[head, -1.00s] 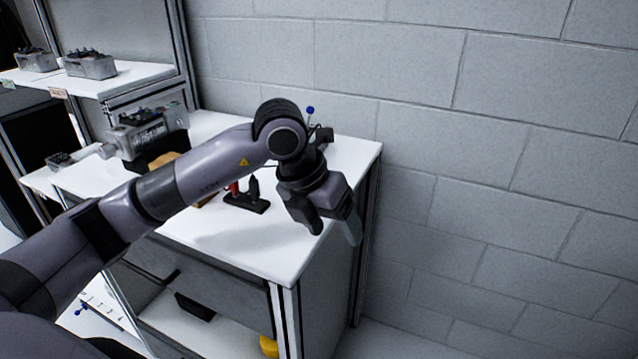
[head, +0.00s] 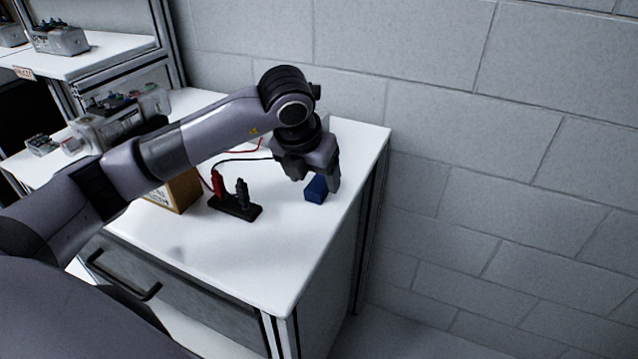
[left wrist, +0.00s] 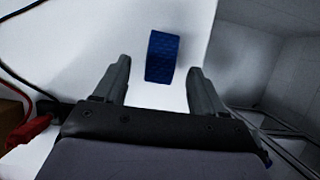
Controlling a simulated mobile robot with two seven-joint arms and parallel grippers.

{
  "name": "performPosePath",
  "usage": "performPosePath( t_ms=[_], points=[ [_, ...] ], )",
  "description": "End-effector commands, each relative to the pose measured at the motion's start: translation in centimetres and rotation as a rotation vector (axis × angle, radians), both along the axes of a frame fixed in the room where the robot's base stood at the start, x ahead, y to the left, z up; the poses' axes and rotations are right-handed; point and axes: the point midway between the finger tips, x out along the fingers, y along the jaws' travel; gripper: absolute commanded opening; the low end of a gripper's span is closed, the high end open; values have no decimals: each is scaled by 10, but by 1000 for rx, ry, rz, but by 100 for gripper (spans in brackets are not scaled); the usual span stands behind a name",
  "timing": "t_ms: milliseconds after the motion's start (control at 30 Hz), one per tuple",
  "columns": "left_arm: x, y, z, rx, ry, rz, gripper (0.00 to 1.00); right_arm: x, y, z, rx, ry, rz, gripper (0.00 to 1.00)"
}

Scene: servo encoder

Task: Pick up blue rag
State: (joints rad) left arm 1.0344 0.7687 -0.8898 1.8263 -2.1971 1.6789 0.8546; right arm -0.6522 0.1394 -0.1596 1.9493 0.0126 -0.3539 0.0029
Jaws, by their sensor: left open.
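The blue rag (head: 316,188) is a small folded block on the white table top near its right edge. In the left wrist view the blue rag (left wrist: 162,56) shows a textured face and lies ahead of and between the two fingers. My left gripper (head: 314,186) is over the rag from above, and its fingers partly hide it in the head view. In the left wrist view the left gripper (left wrist: 158,84) is open with clear gaps on both sides of the rag. My right gripper is not in view.
A black stand with red and dark probes (head: 235,203) is left of the rag, with red and black cables. A cardboard box (head: 178,190) and a grey device (head: 100,128) stand further left. The wall (head: 480,150) is at right. The front table top is clear.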

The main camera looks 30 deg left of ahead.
Motion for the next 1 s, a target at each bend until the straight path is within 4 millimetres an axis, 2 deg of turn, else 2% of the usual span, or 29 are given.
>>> performPosePath(
  t_ms=[100,200,433,467,600,633,1000],
  points=[
    [6,-1,-16,0,3,1,70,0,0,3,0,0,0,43],
    [9,-1,-24,0,2,-1,70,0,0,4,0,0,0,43],
    [10,-1,-25,-1,0,-1,70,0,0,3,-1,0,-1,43],
    [10,-1,-25,-1,0,-1,67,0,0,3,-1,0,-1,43],
    [10,-1,-25,-1,0,-1,21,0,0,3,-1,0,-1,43],
    [10,-1,-25,-1,0,-1,14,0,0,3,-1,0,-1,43],
    [10,-1,-24,0,-1,-1,14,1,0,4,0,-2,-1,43]
  ],
)
